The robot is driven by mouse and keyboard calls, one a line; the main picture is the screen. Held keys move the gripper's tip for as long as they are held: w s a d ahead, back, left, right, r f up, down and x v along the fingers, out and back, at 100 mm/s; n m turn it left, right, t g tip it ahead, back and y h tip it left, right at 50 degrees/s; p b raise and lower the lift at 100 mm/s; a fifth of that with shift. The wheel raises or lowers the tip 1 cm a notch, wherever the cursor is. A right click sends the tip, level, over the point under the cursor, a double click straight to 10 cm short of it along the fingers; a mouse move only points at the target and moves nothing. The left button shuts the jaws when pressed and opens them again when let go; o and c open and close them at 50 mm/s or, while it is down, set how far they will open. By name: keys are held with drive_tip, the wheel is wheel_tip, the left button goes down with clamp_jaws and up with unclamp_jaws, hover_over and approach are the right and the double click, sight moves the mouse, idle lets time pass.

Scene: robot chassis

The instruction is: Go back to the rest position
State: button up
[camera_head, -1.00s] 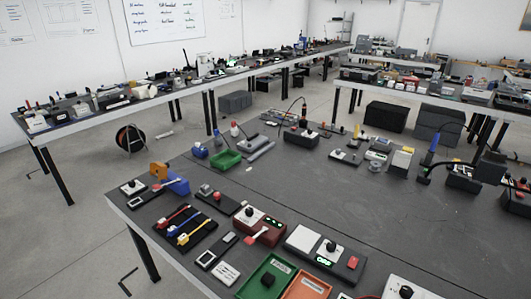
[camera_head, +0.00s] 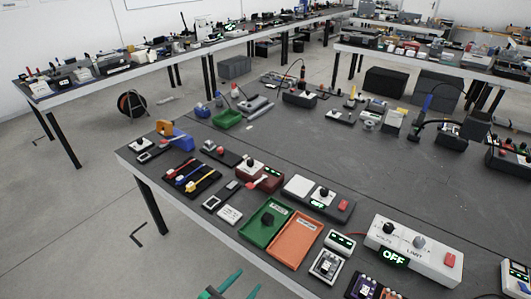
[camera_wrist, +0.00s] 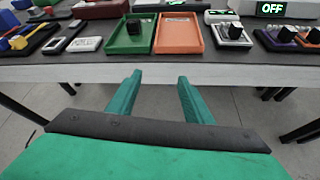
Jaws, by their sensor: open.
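My gripper (camera_head: 232,286) shows at the bottom edge of the head view, its two green fingers in front of the table (camera_head: 300,130), off the table's front edge. In the wrist view my gripper (camera_wrist: 157,95) has its fingers spread apart with nothing between them. The fingertips point toward the table edge and the green tray (camera_wrist: 130,37) and orange tray (camera_wrist: 178,35) beyond it. The rest of the arm is out of sight.
The green tray (camera_head: 267,223) holds a small dark object; the orange tray (camera_head: 295,240) beside it looks empty. A white box reading OFF (camera_head: 412,250) stands to the right. Clear floor (camera_head: 80,240) lies left of the table. Another long table (camera_head: 130,70) runs behind.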

drive_tip(key=s+d+f+m+y, duration=0.1)
drive_tip(key=s+f+m+y, duration=0.6)
drive_tip(key=s+m, duration=0.55)
drive_tip(key=s+d+r+m+t, duration=0.4)
drive_tip(key=s+r+m, duration=0.6)
drive_tip(key=s+m, duration=0.5)
drive_tip(key=shift+s+d+r+h, duration=0.15)
drive_tip(key=shift+d+r+h, duration=0.15)
drive_tip(key=shift+d, duration=0.3)
